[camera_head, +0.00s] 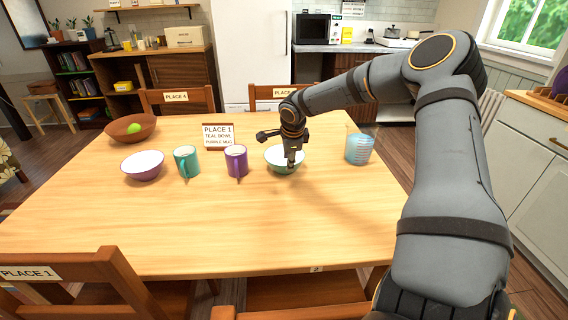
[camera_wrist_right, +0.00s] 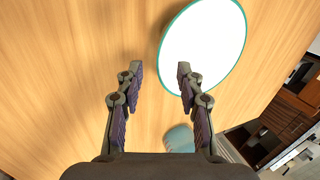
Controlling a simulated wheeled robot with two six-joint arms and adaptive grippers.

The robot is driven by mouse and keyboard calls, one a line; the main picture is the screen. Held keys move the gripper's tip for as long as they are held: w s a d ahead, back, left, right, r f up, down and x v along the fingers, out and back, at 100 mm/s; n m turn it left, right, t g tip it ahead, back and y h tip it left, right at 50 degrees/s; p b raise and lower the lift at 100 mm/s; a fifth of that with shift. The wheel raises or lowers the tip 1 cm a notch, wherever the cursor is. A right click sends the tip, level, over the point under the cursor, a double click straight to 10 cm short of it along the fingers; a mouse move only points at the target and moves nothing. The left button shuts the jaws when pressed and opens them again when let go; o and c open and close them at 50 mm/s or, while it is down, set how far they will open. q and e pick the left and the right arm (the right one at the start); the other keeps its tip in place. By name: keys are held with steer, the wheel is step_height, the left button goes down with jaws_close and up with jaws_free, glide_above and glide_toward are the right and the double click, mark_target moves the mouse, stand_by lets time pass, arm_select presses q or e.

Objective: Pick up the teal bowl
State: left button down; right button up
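The teal bowl (camera_head: 275,157), white inside with a teal rim, stands upright on the wooden table right of the purple mug (camera_head: 236,161). In the right wrist view the bowl (camera_wrist_right: 205,40) fills the upper right, cut by the top edge. My right gripper (camera_head: 280,147) is over the bowl, hiding part of it. In the right wrist view my right gripper (camera_wrist_right: 159,70) is open and empty; one finger overlaps the bowl's rim and the other is over bare table. Contact cannot be told. My left gripper is not in view.
A teal mug (camera_head: 187,161), a purple bowl (camera_head: 143,166) and a brown bowl (camera_head: 131,128) with a green ball stand to the left. A light-blue cup (camera_head: 359,149) is close right. The table's front is clear.

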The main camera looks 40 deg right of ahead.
steer(key=x, duration=0.5)
steer(key=shift+w+d, duration=0.1)
steer(key=shift+r, duration=0.1)
steer(key=shift+c, duration=0.2)
jaws_close()
